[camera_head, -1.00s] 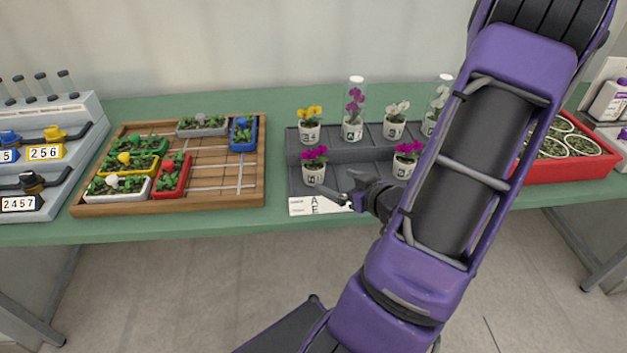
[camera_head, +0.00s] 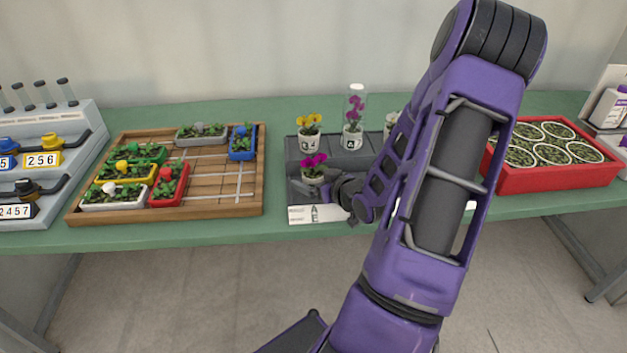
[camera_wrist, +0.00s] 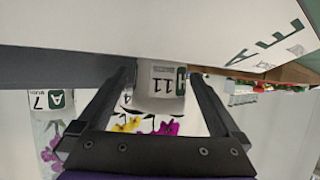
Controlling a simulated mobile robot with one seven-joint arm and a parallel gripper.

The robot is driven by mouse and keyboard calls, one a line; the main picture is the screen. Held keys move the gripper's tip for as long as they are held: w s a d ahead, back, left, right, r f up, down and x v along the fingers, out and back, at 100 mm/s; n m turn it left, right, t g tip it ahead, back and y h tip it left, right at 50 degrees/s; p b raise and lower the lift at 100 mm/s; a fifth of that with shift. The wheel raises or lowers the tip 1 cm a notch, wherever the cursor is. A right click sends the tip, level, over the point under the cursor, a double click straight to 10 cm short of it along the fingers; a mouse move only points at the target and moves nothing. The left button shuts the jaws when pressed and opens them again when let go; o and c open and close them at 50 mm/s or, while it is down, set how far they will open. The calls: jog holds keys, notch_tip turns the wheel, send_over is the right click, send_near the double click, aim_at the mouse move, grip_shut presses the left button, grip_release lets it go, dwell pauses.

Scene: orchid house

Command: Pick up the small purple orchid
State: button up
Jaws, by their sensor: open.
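The small purple orchid (camera_head: 313,162) stands upright in a white pot at the front left of a grey stepped tray (camera_head: 293,147). My gripper (camera_head: 322,184) is open at the front right of this pot, and its fingers are partly hidden by the wrist. In the wrist view, which looks upside down, the white pot marked 11 (camera_wrist: 166,85) lies between the two fingers of my gripper (camera_wrist: 158,76). Its purple flower (camera_wrist: 168,128) shows lower down. Whether the fingers touch the pot cannot be told.
A yellow orchid (camera_head: 310,122) stands behind it. A taller purple orchid (camera_head: 354,108) under a clear tube stands behind right. My arm hides the tray's right side. A wooden seedling board (camera_head: 258,180) lies left, a red crate (camera_head: 540,182) right. A white label strip (camera_head: 300,215) edges the tray.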

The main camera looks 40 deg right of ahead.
jog(key=shift+c, duration=0.2)
jog(key=c, duration=1.4)
jog(key=shift+c, duration=0.2)
jog(key=shift+r, duration=0.15)
